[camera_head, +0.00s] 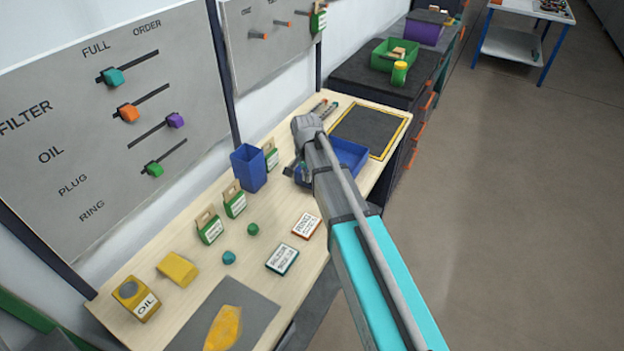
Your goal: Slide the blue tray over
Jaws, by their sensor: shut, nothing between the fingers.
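The blue tray (350,153) lies on the light wooden workbench, just in front of a dark pad with a yellow border (366,128). My arm crosses over the tray and hides its middle; its right side and a small left part show. My gripper (296,171) is shut and empty, at the tray's left end. Whether the fingers touch the tray cannot be told from this view.
A tall blue bin (248,167) and several green-and-tan cartons stand left of the tray. Labelled boxes (306,226), small round pieces and a yellow block (178,268) lie nearer. The bordered pad looks clear. A wall panel (120,120) with sliders stands behind the bench.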

